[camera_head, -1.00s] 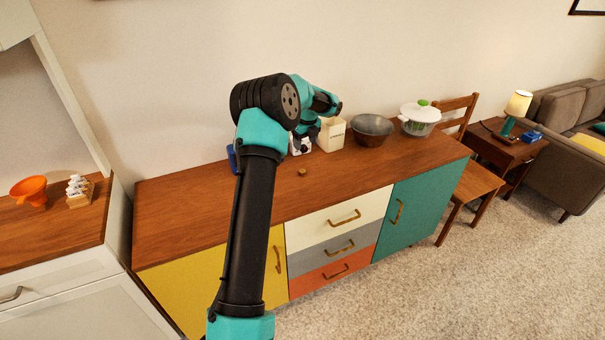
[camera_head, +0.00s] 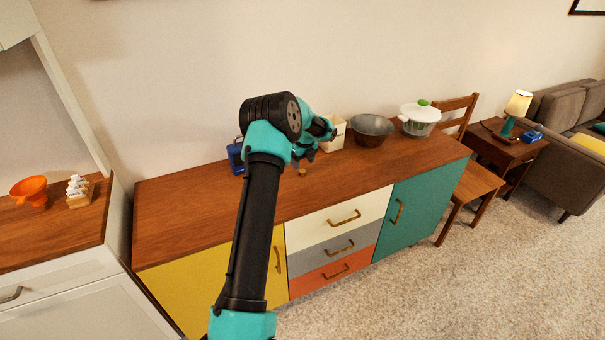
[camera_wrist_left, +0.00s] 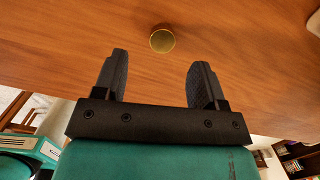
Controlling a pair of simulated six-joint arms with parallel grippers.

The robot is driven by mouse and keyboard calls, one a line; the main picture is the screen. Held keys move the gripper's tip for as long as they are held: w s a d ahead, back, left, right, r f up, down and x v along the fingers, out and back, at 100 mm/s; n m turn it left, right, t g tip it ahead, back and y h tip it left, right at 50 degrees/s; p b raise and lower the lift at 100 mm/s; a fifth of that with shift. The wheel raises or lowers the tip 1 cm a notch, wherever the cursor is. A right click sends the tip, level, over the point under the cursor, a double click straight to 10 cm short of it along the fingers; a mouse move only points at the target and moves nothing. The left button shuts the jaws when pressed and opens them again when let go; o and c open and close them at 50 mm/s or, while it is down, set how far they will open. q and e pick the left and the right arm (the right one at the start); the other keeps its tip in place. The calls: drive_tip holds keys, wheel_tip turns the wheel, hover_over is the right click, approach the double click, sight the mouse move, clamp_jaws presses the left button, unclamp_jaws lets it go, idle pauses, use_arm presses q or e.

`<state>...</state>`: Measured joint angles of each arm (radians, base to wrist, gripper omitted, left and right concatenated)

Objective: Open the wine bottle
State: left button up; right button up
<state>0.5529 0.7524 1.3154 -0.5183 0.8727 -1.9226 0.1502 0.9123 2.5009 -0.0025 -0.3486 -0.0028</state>
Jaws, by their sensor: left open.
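A small round thing with a gold-brown top, like a cork or cap (camera_head: 302,172), sits on the wooden sideboard top (camera_head: 190,205). It also shows in the left wrist view (camera_wrist_left: 162,41), just beyond the fingertips and between their lines. I cannot make out a wine bottle in either view; my arm hides part of the sideboard top. My left gripper (camera_head: 303,157) is over the sideboard, close to the small round thing and apart from it. In the left wrist view its two fingers (camera_wrist_left: 159,65) are open with nothing between them. My right gripper is not in view.
A blue object (camera_head: 235,156) stands at the back, partly behind my arm. A cream box (camera_head: 334,135), a dark bowl (camera_head: 372,129) and a white pot (camera_head: 419,120) stand along the back right. The sideboard's left part is clear.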

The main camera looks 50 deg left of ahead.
sight(302, 171)
use_arm(q)
drive_tip(key=shift+w+a+f, duration=0.1)
drive_tip(key=shift+a+f, duration=0.05)
drive_tip(key=shift+f, duration=1.15)
drive_tip(key=shift+w+a+f, duration=0.1)
drive_tip(key=shift+a+f, duration=0.05)
drive_tip(key=shift+f, duration=1.1)
drive_tip(key=c, duration=1.1)
drive_tip(key=shift+o, duration=0.2)
drive_tip(key=shift+r, duration=0.1)
drive_tip(key=shift+r, duration=1.4)
drive_tip(key=shift+s+d+r, duration=0.1)
drive_tip(key=shift+d+r, duration=0.05)
drive_tip(key=shift+r, duration=0.2)
drive_tip(key=s+d, duration=0.3)
drive_tip(key=d, duration=0.1)
drive_tip(key=s+d+r, duration=0.1)
drive_tip(key=s+d, duration=0.2)
drive_tip(key=d, duration=0.1)
drive_tip(key=s+d, duration=0.4)
drive_tip(key=shift+s+r, duration=0.1)
drive_tip(key=shift+r, duration=0.05)
